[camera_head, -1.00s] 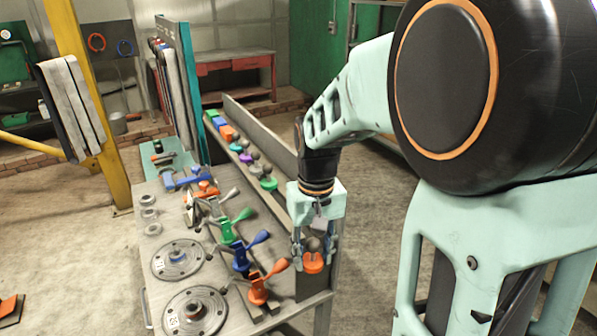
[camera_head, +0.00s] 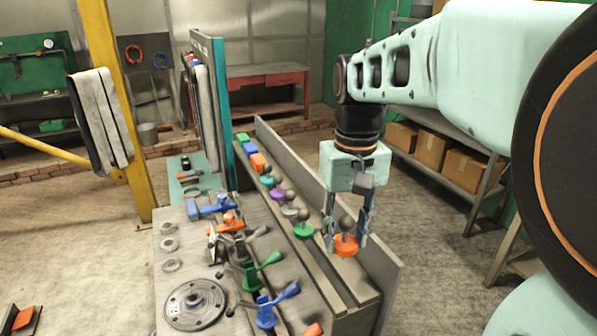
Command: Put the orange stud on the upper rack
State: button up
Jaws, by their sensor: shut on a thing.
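The orange stud (camera_head: 345,245) has an orange base and a grey ball on top. My gripper (camera_head: 346,228) points down and is shut on it, one finger on each side of the ball. The stud hangs to the right of the green stud (camera_head: 303,230), seemingly above the rack (camera_head: 335,280), a long ledge along the table's right side with a tall grey back plate. Whether the stud touches anything is not clear. A grey stud (camera_head: 289,211) and a purple stud (camera_head: 277,195) stand farther along the ledge.
Toggle clamps with green (camera_head: 262,262) and blue (camera_head: 277,300) handles stand left of the rack. A round flange (camera_head: 195,304) lies on the table. A teal panel (camera_head: 214,105) rises at the far end. Boxes fill a shelf at the right.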

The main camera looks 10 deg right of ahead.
aim_at(343, 257)
jog(key=shift+f+b, duration=2.25)
jog(key=shift+f, duration=0.6)
jog(key=shift+s+f, duration=0.1)
jog(key=shift+f, duration=0.1)
jog(key=shift+f+b, duration=1.5)
jog(key=shift+f, duration=0.65)
jog(key=o, duration=0.9)
